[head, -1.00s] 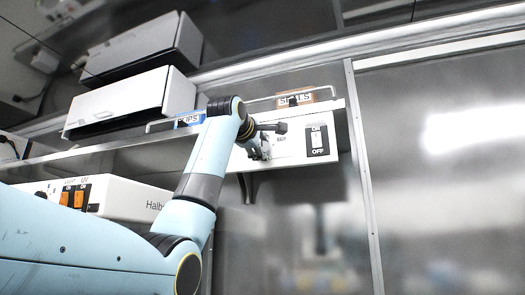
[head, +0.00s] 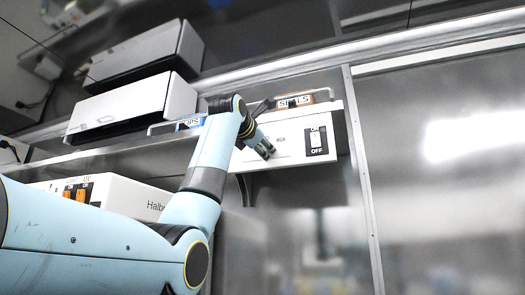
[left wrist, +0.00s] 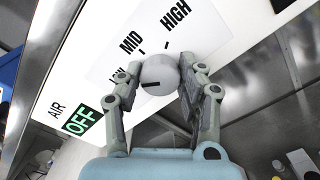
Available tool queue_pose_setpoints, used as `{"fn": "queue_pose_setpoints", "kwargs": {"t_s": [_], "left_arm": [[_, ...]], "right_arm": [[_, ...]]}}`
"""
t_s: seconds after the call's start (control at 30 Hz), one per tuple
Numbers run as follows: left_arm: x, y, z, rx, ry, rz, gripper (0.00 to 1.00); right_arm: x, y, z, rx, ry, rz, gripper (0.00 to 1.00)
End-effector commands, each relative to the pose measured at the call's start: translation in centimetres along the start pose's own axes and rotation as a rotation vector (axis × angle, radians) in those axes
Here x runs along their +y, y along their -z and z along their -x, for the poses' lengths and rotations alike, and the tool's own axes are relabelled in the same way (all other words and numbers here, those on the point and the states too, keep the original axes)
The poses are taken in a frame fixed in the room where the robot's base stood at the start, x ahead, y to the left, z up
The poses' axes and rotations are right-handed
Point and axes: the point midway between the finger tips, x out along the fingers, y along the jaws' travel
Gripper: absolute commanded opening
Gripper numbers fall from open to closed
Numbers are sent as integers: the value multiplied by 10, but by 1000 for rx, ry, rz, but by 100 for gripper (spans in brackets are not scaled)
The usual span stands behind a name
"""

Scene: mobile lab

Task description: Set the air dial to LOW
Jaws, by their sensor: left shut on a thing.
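The air dial (left wrist: 160,70) is a pale round knob with a black mark on a white panel. Its labels read OFF, LOW, MID and HIGH; LOW is partly covered by a finger, and OFF (left wrist: 80,122) has a green patch. The black mark is on the knob's lower left and points roughly left; I cannot tell whether it lines up exactly with LOW. My left gripper (left wrist: 160,80) has its fingers on both sides of the knob and is shut on it. In the head view the left gripper (head: 265,149) is at the panel and hides the dial.
A black ON/OFF switch (head: 316,141) is on the panel right of the gripper. Orange switches (head: 76,191) are on a white box at left. A SLIPS label (head: 295,101) and wire rail sit above the panel. The metal wall right of it is clear.

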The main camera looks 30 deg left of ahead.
Motion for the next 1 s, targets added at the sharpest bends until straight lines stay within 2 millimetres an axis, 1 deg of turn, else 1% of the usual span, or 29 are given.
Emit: {"fn": "queue_pose_setpoints", "kwargs": {"t_s": [0.03,0.3,0.8,0.83,1.0], "left_arm": [[-3,2,-1,4,5,23,6],[-3,2,-1,5,6,108,6],[-3,2,-1,6,8,126,6],[-3,2,-1,6,8,126,39],[-3,2,-1,5,6,125,61]], "right_arm": [[-1,0,-2,0,1,0,40],[-3,-1,-5,-1,3,-1,40],[-3,-1,-5,-1,3,-1,40],[-3,-1,-5,-1,3,-1,40],[-2,-1,-5,-1,2,-1,40]]}}
